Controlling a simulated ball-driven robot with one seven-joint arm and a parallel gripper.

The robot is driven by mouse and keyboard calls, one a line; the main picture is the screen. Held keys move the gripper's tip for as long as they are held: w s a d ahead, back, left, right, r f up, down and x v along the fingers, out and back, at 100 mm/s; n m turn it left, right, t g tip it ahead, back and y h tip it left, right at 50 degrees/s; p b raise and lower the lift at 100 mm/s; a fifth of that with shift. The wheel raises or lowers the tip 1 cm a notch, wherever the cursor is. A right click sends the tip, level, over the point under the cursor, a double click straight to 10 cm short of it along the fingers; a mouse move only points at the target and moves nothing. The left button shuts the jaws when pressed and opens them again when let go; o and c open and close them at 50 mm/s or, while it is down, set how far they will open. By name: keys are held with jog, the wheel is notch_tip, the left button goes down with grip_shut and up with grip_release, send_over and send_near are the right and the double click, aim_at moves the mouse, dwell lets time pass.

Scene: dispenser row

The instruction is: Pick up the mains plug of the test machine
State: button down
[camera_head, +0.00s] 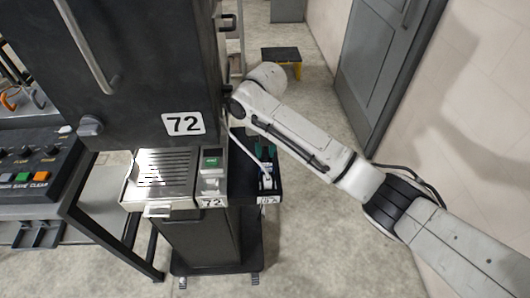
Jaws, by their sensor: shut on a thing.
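The test machine is the dark cabinet labelled 72 (100,60), with a small green-screened unit (211,160) at its lower right. My gripper (267,155) shows only as dark teal fingertips pointing down, just right of that unit. The rest of the hand is hidden behind my forearm. It is shut on what looks like the white mains plug (267,182), small and partly covered by the fingers, over a dark shelf with a number label. A thin pale cord (247,147) runs from the machine's side down towards the plug.
A metal drip tray (162,178) juts out in front of the machine. A control panel (38,170) with coloured buttons stands at the left. A yellow-legged stool (281,56) and a grey door (382,60) are farther back.

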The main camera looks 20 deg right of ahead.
jog(key=shift+r, duration=0.1)
jog(key=shift+r+b, duration=0.3)
jog(key=shift+r, duration=0.25)
jog(key=s+d+r+p, duration=0.1)
jog(key=s+r+p, duration=0.1)
jog(key=s+r, duration=0.9)
jog(key=s, duration=0.3)
jog(key=shift+d+r, duration=0.25)
jog(key=shift+r, duration=0.1)
jog(key=shift+r+p, duration=1.1)
jog(key=shift+p, duration=0.05)
dwell(0.4)
notch_tip(320, 180, up, 3)
jog(key=shift+f+p, duration=0.1)
jog(key=shift+p, duration=1.15)
